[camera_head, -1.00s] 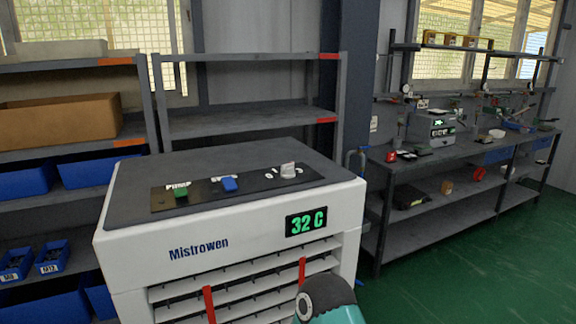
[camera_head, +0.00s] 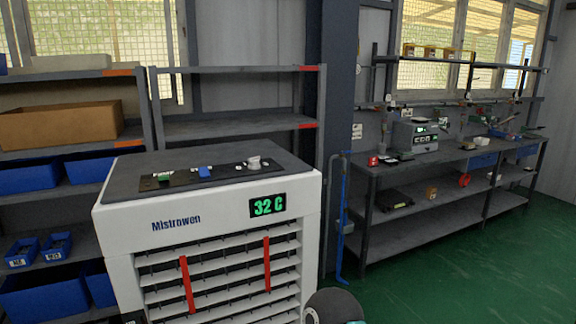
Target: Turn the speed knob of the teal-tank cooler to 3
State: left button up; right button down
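A white cooler (camera_head: 150,235) marked "Mistrowen" stands left of centre, with a dark grey top. Its tank is not visible, so I cannot tell the tank colour. A black control strip (camera_head: 192,180) on top carries a green control (camera_head: 164,177), a blue control (camera_head: 204,172) and a pale grey knob (camera_head: 254,162) at the right end. Small white marks surround the knob, too small to read. The front display (camera_head: 268,206) reads 32 C in green. Neither gripper is in view.
A dark rounded part with a teal edge, likely my arm, shows at the bottom centre. Shelves with blue bins (camera_head: 28,177) and a brown box (camera_head: 62,123) stand behind the cooler. A blue stand (camera_head: 342,225) is at its right. A workbench (camera_head: 440,160) lines the wall; green floor is clear at right.

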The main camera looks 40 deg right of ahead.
aim_at(254, 163)
jog(key=k, duration=1.05)
jog(key=z, duration=1.1)
jog(key=i, duration=1.25)
jog(key=z, duration=0.35)
jog(key=i, duration=0.8)
jog(key=u, duration=1.55)
